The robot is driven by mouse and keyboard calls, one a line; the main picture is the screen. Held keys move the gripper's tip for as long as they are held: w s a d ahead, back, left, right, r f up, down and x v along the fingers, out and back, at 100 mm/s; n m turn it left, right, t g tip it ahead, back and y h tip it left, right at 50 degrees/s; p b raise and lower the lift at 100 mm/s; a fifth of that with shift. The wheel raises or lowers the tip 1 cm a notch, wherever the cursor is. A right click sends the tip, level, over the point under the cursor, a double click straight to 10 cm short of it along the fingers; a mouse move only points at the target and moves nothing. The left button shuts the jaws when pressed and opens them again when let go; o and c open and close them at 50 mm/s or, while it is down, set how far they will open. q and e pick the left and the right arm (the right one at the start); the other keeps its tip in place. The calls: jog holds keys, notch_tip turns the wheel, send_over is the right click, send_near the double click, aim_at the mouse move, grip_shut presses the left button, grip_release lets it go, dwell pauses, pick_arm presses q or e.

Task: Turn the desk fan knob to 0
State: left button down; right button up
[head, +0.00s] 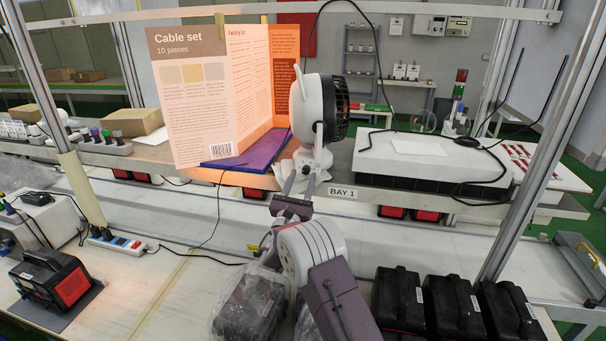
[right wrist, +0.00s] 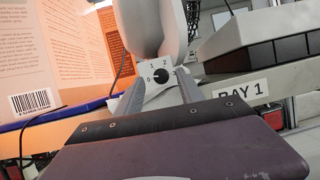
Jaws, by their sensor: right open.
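The white desk fan (head: 312,110) with a black grille stands on the shelf above the BAY 1 label, its head facing right. In the right wrist view its white base panel (right wrist: 146,73) carries a small dark round knob (right wrist: 161,75) with numerals around it. The knob's pointer is too small to read. My right gripper (head: 302,178) is at the front of the fan base. In the right wrist view the open fingers (right wrist: 160,94) stand on either side of the panel, with the knob between and beyond them. Contact cannot be told. My left gripper is out of view.
An orange-lit Cable set board (head: 190,95) stands left of the fan, beside a blue-purple folder (head: 245,148). A white box-shaped device (head: 430,155) with a black cable lies to the right. Several black cases (head: 455,305) sit on the lower bench.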

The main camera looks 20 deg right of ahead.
jog(key=shift+w+d+r, duration=0.25)
jog(key=shift+w, duration=0.05)
jog(key=shift+d, duration=0.15)
grip_shut()
jog(key=shift+s+d+f+n+t+y+b, duration=0.15)
jog(key=shift+n+t+y+b, duration=0.35)
jog(key=shift+n, duration=0.6)
jog(key=shift+n+t+y, duration=0.3)
jog(key=shift+n, duration=0.7)
grip_release()
jog(key=shift+r, duration=0.2)
